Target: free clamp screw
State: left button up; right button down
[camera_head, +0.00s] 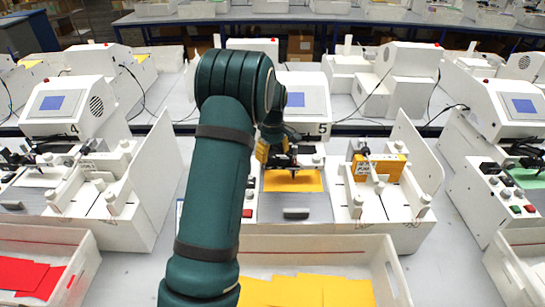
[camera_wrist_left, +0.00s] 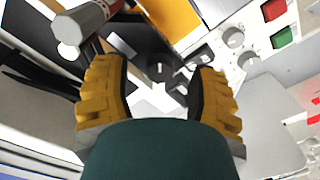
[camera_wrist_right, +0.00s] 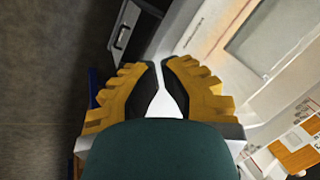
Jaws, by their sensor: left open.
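In the head view my left gripper (camera_head: 262,152) is at the pen carriage of plotter 5, partly hidden by my own arm. In the left wrist view the left gripper (camera_wrist_left: 157,82) is open. A small dark round knob (camera_wrist_left: 160,72), which looks like the clamp screw, shows between its two yellow fingers. I cannot tell whether the fingers touch it. A grey cylinder (camera_wrist_left: 85,27) with a red band, possibly the pen, lies beside the left finger. My right gripper (camera_wrist_right: 161,68) shows only in its own wrist view, its fingers close together with a narrow gap and nothing seen held.
A yellow sheet (camera_head: 293,181) lies on the plotter bed below the carriage. A screen housing (camera_head: 303,97) stands behind. A white tray (camera_head: 400,290) with yellow sheets is in front. White posts and a yellow block (camera_head: 388,168) stand at the right. Similar plotters flank both sides.

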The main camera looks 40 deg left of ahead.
aim_at(272, 156)
pick_arm(q)
notch_tip(272, 156, up, 11)
jog(key=shift+f, duration=0.2)
dwell(0.6)
